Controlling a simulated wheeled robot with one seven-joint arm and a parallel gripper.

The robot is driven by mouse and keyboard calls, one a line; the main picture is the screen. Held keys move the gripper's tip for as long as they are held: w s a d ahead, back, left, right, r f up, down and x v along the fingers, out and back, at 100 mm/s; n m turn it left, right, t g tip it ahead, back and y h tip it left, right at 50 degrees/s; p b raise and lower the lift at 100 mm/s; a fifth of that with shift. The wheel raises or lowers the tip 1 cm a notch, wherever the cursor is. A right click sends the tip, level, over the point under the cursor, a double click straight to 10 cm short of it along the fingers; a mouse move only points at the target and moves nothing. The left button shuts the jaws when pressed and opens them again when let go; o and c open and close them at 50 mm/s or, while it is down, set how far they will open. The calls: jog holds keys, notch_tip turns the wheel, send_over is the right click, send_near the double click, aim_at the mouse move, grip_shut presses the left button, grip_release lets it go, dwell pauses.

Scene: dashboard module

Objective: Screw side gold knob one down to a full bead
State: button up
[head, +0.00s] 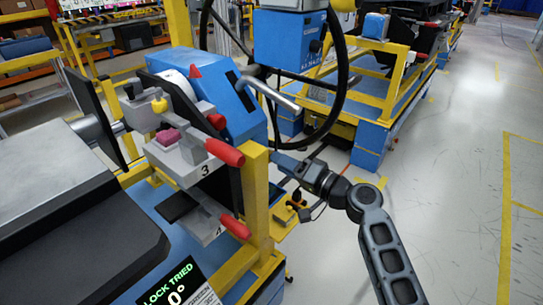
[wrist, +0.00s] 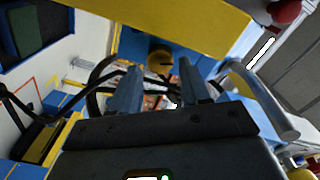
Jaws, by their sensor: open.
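In the wrist view, a round gold knob (wrist: 160,60) shows beyond and between my fingertips, against a blue surface. My gripper (wrist: 159,70) is open, with a finger on each side of the knob's outline and nothing held. I cannot tell how far the knob is from the fingers or whether it has a bead under it. In the head view, my gripper (head: 281,163) reaches in from the right, close to the yellow post of the module, and its fingertips are small there. Another gold knob (head: 159,104) sits on top of the grey clamp. No label marks knob one.
The yellow post (head: 257,195) stands just left of my gripper. Red handles (head: 225,152) and a grey bar (head: 275,94) stick out nearby. A display (head: 173,287) reads "LOCK TRIED 0°". The floor to the right is clear.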

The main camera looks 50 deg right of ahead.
jog(key=shift+w, duration=1.9)
jog(key=shift+c, duration=0.4)
jog(key=c, duration=0.7)
jog(key=shift+m, duration=0.4)
jog(key=shift+m+p, duration=1.45)
jog(key=shift+m, duration=2.55)
jog(key=shift+f, duration=0.1)
